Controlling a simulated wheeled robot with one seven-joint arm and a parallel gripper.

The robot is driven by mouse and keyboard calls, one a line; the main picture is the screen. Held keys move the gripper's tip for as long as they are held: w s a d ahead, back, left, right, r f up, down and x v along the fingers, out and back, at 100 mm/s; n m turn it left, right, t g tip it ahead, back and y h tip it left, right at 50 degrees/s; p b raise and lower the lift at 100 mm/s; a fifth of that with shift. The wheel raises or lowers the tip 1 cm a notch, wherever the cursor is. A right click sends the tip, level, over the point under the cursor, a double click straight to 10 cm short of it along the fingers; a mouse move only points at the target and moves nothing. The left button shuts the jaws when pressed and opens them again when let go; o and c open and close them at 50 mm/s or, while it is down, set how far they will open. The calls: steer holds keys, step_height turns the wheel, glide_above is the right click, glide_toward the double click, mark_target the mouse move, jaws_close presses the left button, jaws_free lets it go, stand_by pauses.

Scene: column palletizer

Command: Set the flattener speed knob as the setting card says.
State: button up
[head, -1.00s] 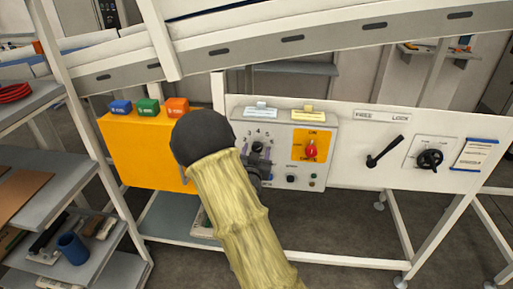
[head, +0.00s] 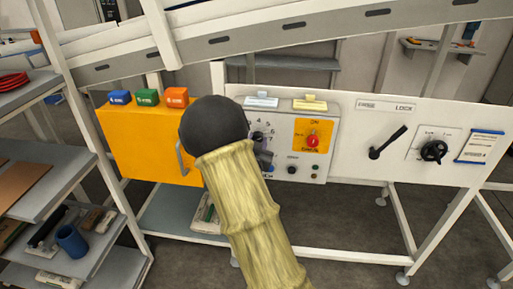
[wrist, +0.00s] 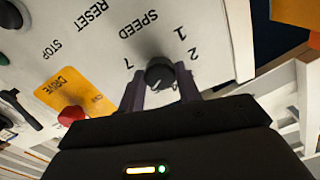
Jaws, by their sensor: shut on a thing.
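The speed knob (wrist: 160,74) is dark and round, on a pale panel above the printed word SPEED, which appears upside down in the wrist view. The digits 1, 2 and 7 show around it; its pointer setting is not clear. My gripper (wrist: 159,88) is shut on the knob, one finger at each side.
A red switch on a yellow plate (head: 313,140) sits right of the knob, with small buttons below. An orange cabinet (head: 140,150) stands left.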

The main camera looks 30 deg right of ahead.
steer(key=shift+f+m+b, duration=0.15)
steer(key=shift+m+b, duration=1.25)
steer(key=shift+b, duration=1.3)
steer(key=shift+m+b, duration=0.3)
steer(key=shift+b, duration=0.05)
steer(key=o, duration=1)
steer(key=shift+c, duration=0.2)
steer(key=b+v, duration=0.7)
steer(key=v, duration=1)
steer(key=shift+a+b, duration=0.25)
steer(key=shift+b, duration=0.05)
